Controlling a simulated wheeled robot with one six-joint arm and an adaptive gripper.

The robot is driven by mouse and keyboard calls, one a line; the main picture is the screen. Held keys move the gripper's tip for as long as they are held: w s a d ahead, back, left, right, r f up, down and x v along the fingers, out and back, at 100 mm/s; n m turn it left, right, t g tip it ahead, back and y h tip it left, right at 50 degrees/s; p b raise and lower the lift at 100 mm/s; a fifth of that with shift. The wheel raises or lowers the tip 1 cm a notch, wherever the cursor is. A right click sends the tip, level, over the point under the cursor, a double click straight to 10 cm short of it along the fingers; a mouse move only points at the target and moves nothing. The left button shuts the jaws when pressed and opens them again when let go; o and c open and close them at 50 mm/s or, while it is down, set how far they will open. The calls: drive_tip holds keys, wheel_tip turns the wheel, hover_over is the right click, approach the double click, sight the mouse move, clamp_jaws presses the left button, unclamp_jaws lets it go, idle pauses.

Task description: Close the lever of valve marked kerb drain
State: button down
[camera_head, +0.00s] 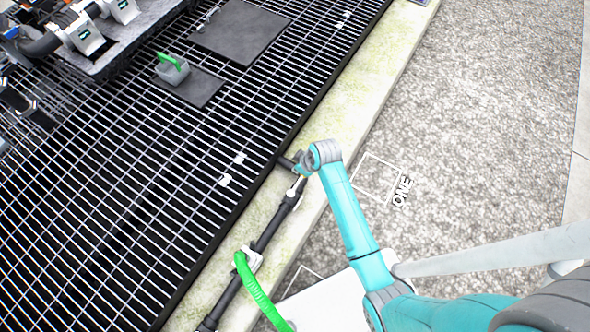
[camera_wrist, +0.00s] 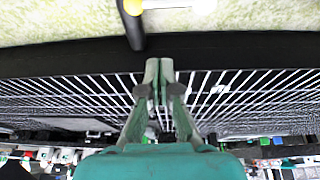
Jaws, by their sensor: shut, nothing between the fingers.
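A black pipe (camera_head: 262,240) runs along the pale kerb, with a grey-white fitting (camera_head: 291,193) near its upper end. I see no readable kerb drain label, and the valve lever cannot be made out with certainty. My gripper is at the arm's end near this pipe end, and my wrist covers part of that spot in the head view. In the wrist view my gripper (camera_wrist: 162,68) is shut and empty, its fingertips together over the kerb's dark edge.
Black grating (camera_head: 120,190) spreads left, with a grey container with a green handle (camera_head: 172,69) on a dark mat (camera_head: 200,90). A tote with valves (camera_head: 110,50) stands upper left. Gravel (camera_head: 480,110) lies right.

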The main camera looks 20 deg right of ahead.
sight(297, 184)
wheel_tip(297, 184, down, 10)
drive_tip(key=w, duration=0.1)
drive_tip(key=shift+w+d+r, duration=0.2)
drive_tip(key=shift+w+r, duration=0.05)
idle(0.7)
idle(0.4)
drive_tip(key=s+m+h, duration=0.4)
drive_tip(key=s+m, duration=0.6)
drive_tip(key=m, duration=0.5)
drive_tip(key=shift+g+h, duration=0.4)
drive_tip(key=shift+s, duration=0.1)
idle(0.7)
